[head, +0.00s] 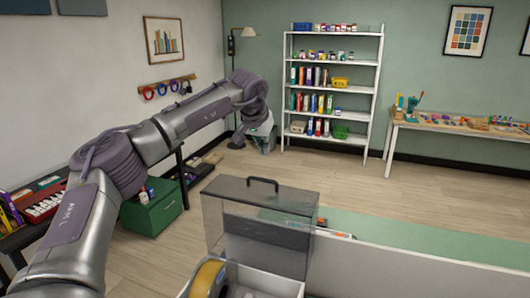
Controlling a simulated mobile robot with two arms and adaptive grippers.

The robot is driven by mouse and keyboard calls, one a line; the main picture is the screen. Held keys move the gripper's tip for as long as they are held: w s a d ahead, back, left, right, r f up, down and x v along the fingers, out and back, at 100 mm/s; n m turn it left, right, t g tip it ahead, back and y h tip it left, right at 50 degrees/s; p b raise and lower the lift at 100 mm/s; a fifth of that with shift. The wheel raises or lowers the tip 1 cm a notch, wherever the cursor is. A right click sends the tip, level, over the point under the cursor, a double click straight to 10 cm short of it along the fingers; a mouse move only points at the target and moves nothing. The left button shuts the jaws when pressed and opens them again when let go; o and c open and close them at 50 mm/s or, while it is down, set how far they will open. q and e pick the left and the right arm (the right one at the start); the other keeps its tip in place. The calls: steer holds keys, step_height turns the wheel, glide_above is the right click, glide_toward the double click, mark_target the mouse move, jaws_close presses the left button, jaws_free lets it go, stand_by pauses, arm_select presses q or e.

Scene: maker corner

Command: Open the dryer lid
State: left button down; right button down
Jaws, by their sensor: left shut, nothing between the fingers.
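The dryer is at the bottom centre of the head view, a white open-topped base (282,284) cut off by the lower edge. A yellow roll (207,279) sits in it. Its smoky see-through lid (262,230) stands raised behind the base, with a black handle (262,181) along its top edge. My left arm reaches in from the left, over the floor beyond the dryer. My left gripper (266,143) is at its far end, small and pointing down, shut and empty. It is well apart from the lid and handle. My right gripper is out of view.
A bench with a green top (390,233) and a pale panel extends right of the dryer. White shelves (330,86) stand at the back wall. Open floor lies between.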

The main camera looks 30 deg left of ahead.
arm_select(q)
steer(key=p, duration=0.3)
glide_above(264, 187)
steer(key=w+a, duration=0.1)
steer(key=w, duration=0.3)
step_height(264, 187, down, 7)
steer(key=s, duration=0.1)
steer(key=s+p, duration=0.2)
steer(key=shift+s+d+f, duration=0.1)
steer(key=shift+d+f, duration=0.1)
steer(key=shift+d, duration=0.1)
steer(key=shift+s+d+f+p, duration=0.1)
steer(key=shift+s+f+p, duration=0.05)
steer(key=shift+s+p, duration=0.3)
steer(key=shift+f, duration=0.15)
